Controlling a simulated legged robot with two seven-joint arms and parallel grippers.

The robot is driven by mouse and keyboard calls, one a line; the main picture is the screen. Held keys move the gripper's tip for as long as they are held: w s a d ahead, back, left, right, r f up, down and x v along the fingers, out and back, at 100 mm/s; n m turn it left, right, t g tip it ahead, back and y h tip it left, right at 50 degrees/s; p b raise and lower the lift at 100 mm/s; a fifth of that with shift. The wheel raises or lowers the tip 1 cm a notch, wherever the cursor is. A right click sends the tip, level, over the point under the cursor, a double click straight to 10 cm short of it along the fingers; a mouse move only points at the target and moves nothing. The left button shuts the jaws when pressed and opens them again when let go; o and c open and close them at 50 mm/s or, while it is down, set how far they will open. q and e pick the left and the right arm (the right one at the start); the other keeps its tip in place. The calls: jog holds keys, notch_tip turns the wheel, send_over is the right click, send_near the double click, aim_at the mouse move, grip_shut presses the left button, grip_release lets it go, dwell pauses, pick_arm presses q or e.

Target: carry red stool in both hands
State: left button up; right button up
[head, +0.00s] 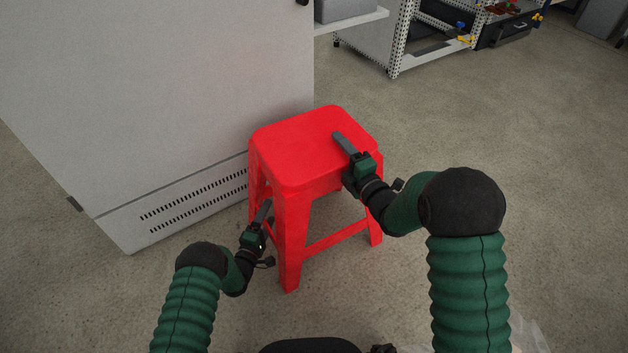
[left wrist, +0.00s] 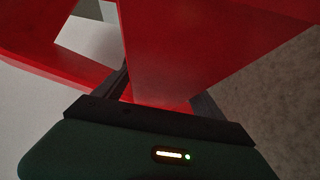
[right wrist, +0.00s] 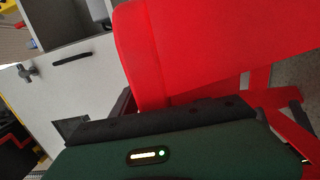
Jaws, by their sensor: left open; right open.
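The red stool (head: 312,140) stands upright on the floor close to the grey cabinet. My left gripper (head: 265,210) is open, low beside the stool's front left legs. In the left wrist view a red leg (left wrist: 170,55) lies between its two spread fingers (left wrist: 163,95). My right gripper (head: 343,145) is open at the right side of the seat, one finger showing over the seat top. In the right wrist view the red stool (right wrist: 200,50) fills the space between its spread fingers (right wrist: 210,108). I cannot tell whether any finger touches the stool.
The grey cabinet (head: 160,100) with vent slots stands left of and behind the stool. A perforated metal rack (head: 400,40) with shelves stands at the back right. Bare concrete floor (head: 530,150) is clear to the right.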

pick_arm(q)
jog(key=c, duration=1.1)
pick_arm(e)
jog(key=c, duration=1.1)
pick_arm(q)
grip_shut()
pick_arm(e)
grip_shut()
pick_arm(q)
jog(key=shift+s+f, duration=0.1)
pick_arm(e)
jog(key=shift+s+f, duration=0.1)
